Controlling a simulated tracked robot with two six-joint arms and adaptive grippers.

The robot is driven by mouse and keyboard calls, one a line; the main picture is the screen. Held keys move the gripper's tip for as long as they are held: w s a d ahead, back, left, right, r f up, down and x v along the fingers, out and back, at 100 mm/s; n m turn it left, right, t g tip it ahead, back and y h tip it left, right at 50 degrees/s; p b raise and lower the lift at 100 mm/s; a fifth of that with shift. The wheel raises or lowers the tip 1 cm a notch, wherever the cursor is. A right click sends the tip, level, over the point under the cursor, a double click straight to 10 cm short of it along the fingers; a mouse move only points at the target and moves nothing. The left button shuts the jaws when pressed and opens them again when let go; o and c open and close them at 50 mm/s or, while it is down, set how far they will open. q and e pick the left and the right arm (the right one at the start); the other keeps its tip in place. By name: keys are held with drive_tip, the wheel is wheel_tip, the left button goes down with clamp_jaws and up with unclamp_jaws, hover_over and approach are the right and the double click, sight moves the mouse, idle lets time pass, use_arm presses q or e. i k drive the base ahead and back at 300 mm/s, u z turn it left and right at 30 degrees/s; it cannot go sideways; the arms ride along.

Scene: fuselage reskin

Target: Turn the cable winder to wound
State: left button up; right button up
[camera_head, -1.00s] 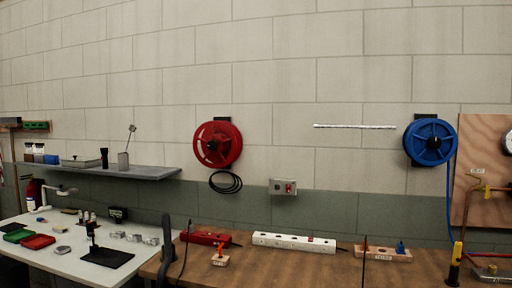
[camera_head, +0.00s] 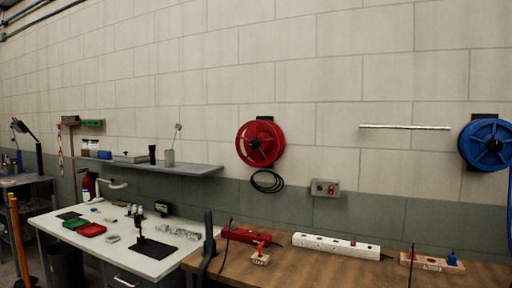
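A red reel (camera_head: 260,144) hangs on the block wall near the middle of the view, with a loop of black cable (camera_head: 267,182) below it. A blue reel (camera_head: 487,144) hangs on the wall at the right edge, partly cut off. Which of the two is the cable winder is not marked, though the red one has the cable loop. Neither of my grippers is in view, and nothing touches either reel.
A wooden bench (camera_head: 330,273) below the reels holds a red power strip (camera_head: 246,235) and a white one (camera_head: 336,246). A white table (camera_head: 110,251) stands to the left under a grey shelf (camera_head: 190,168). An orange post (camera_head: 19,240) stands at far left.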

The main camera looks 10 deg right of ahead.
sight(254, 144)
drive_tip(key=z, duration=0.1)
drive_tip(key=i, duration=1)
drive_tip(key=u, duration=0.1)
